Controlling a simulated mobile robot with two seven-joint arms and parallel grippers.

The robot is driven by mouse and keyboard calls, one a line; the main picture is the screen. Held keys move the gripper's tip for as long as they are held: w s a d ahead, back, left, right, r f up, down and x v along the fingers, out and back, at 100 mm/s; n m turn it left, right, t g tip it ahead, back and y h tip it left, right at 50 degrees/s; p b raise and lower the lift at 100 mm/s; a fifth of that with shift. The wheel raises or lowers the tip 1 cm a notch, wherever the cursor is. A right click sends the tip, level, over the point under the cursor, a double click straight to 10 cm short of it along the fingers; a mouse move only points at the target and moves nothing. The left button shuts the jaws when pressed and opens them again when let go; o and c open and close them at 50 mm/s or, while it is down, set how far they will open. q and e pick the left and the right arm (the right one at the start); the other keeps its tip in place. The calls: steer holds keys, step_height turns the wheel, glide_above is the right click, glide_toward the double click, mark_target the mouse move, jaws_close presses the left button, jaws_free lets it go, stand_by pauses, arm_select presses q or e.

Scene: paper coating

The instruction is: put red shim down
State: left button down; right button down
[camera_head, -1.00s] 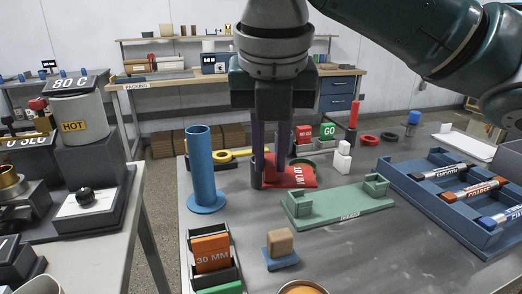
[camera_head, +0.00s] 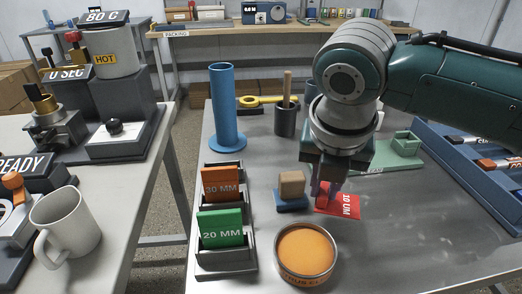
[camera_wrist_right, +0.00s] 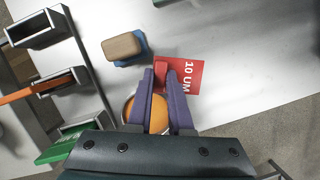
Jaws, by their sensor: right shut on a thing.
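The red shim (camera_head: 345,205), marked 10 UM, is a flat red plate with a small raised grip. My right gripper (camera_head: 328,192) points down and is shut on that grip. The shim also shows in the right wrist view (camera_wrist_right: 185,77), reaching out to the right of the fingers (camera_wrist_right: 166,72). It lies flat, low over or on the grey table (camera_head: 400,230); I cannot tell if it touches. My left gripper is out of view.
A wooden block on a blue base (camera_head: 291,203) stands just left of the shim. A round tin of orange stuff (camera_head: 305,252) is nearer. A blue post (camera_head: 224,110), a dark cup (camera_head: 285,121) and a green fixture (camera_head: 404,145) stand behind. The right front table is clear.

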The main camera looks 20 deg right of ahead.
mark_target(321, 207)
step_height(321, 207, down, 4)
steer(key=shift+r+b, duration=0.1)
steer(key=shift+b, duration=0.45)
steer(key=shift+f, duration=0.4)
steer(key=c, duration=0.8)
jaws_free()
steer(key=shift+f, duration=0.1)
steer(key=shift+c, duration=0.2)
